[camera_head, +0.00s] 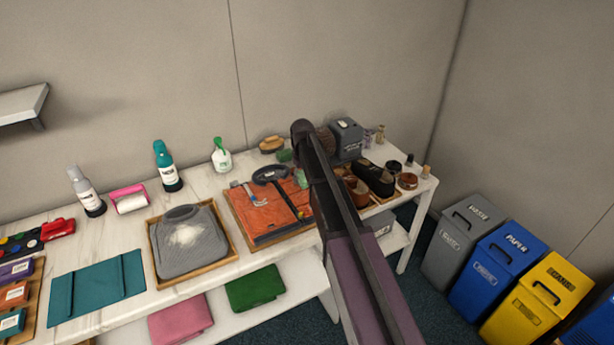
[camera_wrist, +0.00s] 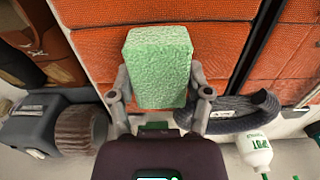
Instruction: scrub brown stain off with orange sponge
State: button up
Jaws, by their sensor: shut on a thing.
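My gripper (camera_wrist: 158,80) is shut on a light green sponge (camera_wrist: 160,62), with one finger on each side of it. In the head view a bit of this sponge (camera_head: 301,178) shows beside my arm. The sponge is above an orange folded item (camera_wrist: 228,40) with dark straps; I cannot tell whether they touch. This orange item (camera_head: 262,212) lies in a wooden tray on the table. I see no orange sponge and no clear brown stain. The part of the orange item under the sponge is hidden.
A darker green block (camera_head: 285,155) and a brush (camera_head: 271,144) lie behind the tray. A spray bottle (camera_head: 221,155) stands to the left. A grey box (camera_head: 346,138) and dark shoes (camera_head: 376,178) are to the right. A grey item with a white patch (camera_head: 186,240) lies in another tray.

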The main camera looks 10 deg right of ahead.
jog(key=shift+s+a, duration=0.2)
jog(key=shift+a, duration=0.5)
jog(key=shift+r, duration=0.1)
jog(key=shift+r+p, duration=2.95)
jog(key=shift+p, duration=0.15)
jog(key=shift+r, duration=0.1)
jog(key=shift+r+p, duration=1.45)
jog(key=shift+p, duration=0.05)
